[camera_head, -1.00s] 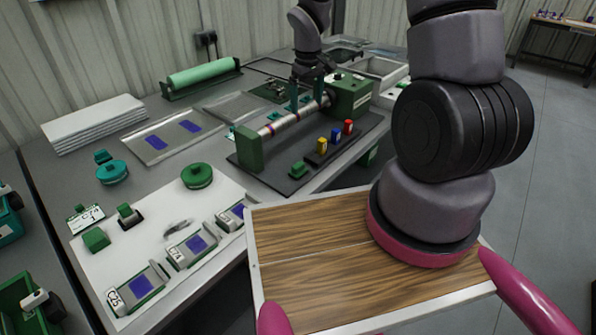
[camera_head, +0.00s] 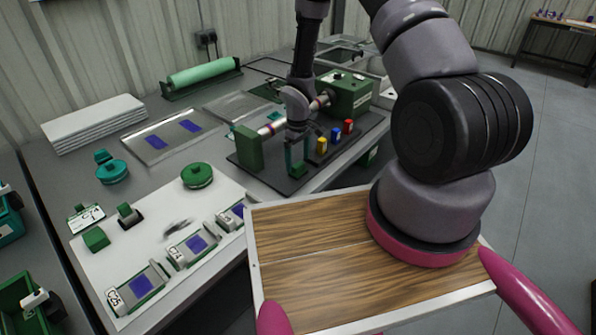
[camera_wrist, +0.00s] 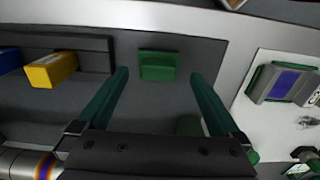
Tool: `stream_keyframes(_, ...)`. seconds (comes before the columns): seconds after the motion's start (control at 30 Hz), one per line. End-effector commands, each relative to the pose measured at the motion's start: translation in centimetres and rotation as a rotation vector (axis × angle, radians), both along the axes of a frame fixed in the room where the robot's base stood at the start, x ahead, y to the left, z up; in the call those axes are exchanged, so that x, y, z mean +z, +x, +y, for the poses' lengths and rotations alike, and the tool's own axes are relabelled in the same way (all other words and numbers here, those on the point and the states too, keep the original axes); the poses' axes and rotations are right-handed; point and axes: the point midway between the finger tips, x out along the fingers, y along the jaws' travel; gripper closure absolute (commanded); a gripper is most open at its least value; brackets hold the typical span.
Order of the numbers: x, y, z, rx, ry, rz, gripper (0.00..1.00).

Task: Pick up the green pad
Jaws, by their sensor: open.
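The green pad (camera_wrist: 158,66) is a small green block with a raised front part, lying on the dark base plate of the bench machine. In the head view the pad (camera_head: 298,171) shows at the plate's near edge, partly covered by my gripper. My gripper (camera_head: 297,157) points down just above it. In the wrist view the two green fingers are open and apart, with the pad showing between and slightly beyond their tips. Nothing is held. I cannot tell the exact height of the tips above the pad.
Yellow (camera_head: 322,146), blue (camera_head: 336,134) and red (camera_head: 348,126) blocks stand in a row beside the pad. The machine's shaft (camera_head: 271,127) and green end block (camera_head: 249,149) lie behind. A white sheet (camera_head: 150,230) with labelled fixtures is to the left.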

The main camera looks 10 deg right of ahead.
Motion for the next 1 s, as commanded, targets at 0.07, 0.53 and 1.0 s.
stream_keyframes(0.07,-1.4,0.1,-0.1,0.001,0.000,0.002,0.00)
stream_keyframes(0.53,-4.1,0.3,-0.1,0.000,0.000,0.000,0.00)
stream_keyframes(1.0,-3.9,0.3,-0.1,0.000,0.000,0.000,0.90)
